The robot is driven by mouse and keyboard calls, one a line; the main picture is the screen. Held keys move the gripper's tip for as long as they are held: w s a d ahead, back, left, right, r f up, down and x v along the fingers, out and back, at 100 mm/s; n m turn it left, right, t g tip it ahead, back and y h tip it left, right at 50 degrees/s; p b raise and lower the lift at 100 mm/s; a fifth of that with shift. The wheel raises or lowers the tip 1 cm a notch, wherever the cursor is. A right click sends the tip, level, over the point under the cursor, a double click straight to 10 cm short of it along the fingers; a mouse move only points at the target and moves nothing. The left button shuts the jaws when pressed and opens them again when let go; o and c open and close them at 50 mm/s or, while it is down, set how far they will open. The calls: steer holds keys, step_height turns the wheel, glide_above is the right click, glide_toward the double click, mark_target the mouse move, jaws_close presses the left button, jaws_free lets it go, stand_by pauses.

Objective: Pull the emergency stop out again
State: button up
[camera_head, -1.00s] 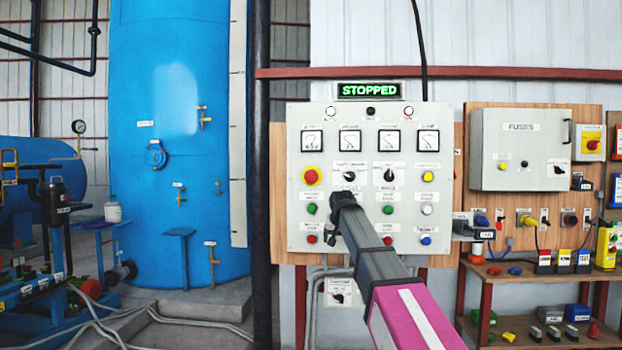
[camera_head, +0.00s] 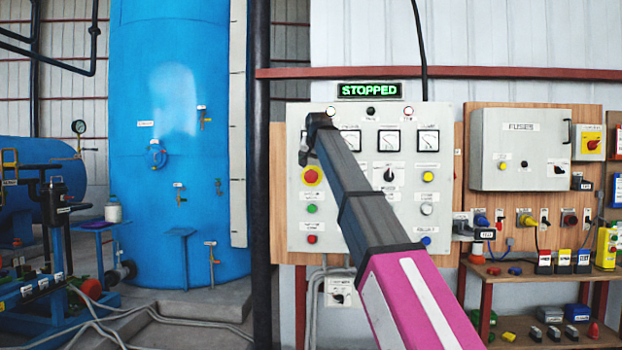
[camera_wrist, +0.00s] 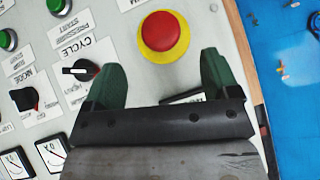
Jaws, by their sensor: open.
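The emergency stop (camera_head: 311,175) is a red mushroom button on a yellow ring, on the left side of the control panel (camera_head: 300,236). My gripper (camera_head: 311,136) shows dark in front of the panel, just above the button in the head view. In the wrist view, my gripper (camera_wrist: 160,75) has its two green fingers wide apart with nothing between them. The red button (camera_wrist: 164,33) lies just past the fingertips there, roughly centred on the gap, and not enclosed. How far the fingers stand from the panel is unclear.
A sign (camera_head: 369,90) above the panel reads STOPPED. A black selector knob (camera_wrist: 80,71) is close behind the left finger in the wrist view. My arm hides the panel's middle. A fuse box (camera_head: 522,150) hangs to the right; a blue tank (camera_head: 180,220) stands left.

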mark_target(311, 176)
steer(key=x, duration=0.8)
steer(key=shift+w+f, duration=0.2)
steer(key=shift+w, duration=0.05)
steer(key=c, duration=1.3)
steer(key=shift+s, duration=0.65)
steer(key=o, duration=1.3)
steer(key=shift+s, duration=0.1)
steer(key=v, duration=1)
steer(key=shift+s+r, duration=0.25)
steer(key=shift+s, duration=0.05)
